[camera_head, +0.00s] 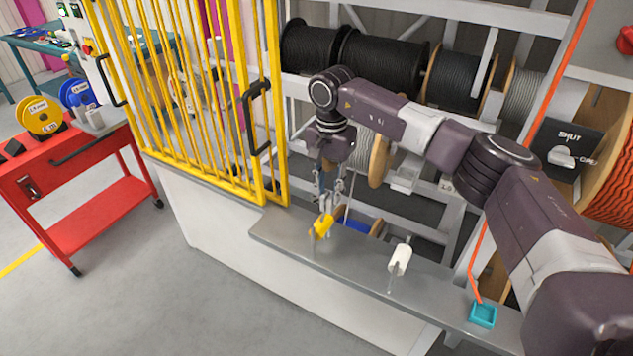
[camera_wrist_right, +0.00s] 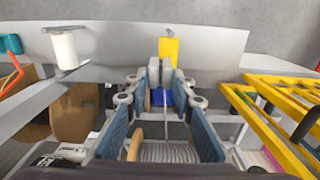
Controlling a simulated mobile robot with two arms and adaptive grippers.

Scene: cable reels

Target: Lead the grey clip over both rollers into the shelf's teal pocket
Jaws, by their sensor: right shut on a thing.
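My right gripper (camera_head: 325,204) reaches in over the shelf's back edge, just behind the yellow roller (camera_head: 322,226). In the right wrist view its fingertips (camera_wrist_right: 160,76) are closed together on the grey clip, which the fingers mostly hide. A thin grey cable (camera_wrist_right: 176,106) runs from the fingertips back toward a reel of grey cable (camera_wrist_right: 166,152). The yellow roller (camera_wrist_right: 169,48) stands just beyond the fingertips. The white roller (camera_head: 400,259) stands farther right on the shelf (camera_head: 358,256). The teal pocket (camera_head: 482,316) is at the shelf's right end. My left gripper is out of view.
A yellow barred gate (camera_head: 200,100) stands left of my right gripper. Large cable reels (camera_head: 385,62) fill the rack behind. An orange cable (camera_head: 475,262) runs down to the teal pocket. A red cart (camera_head: 85,170) stands at the far left. The shelf between the rollers is clear.

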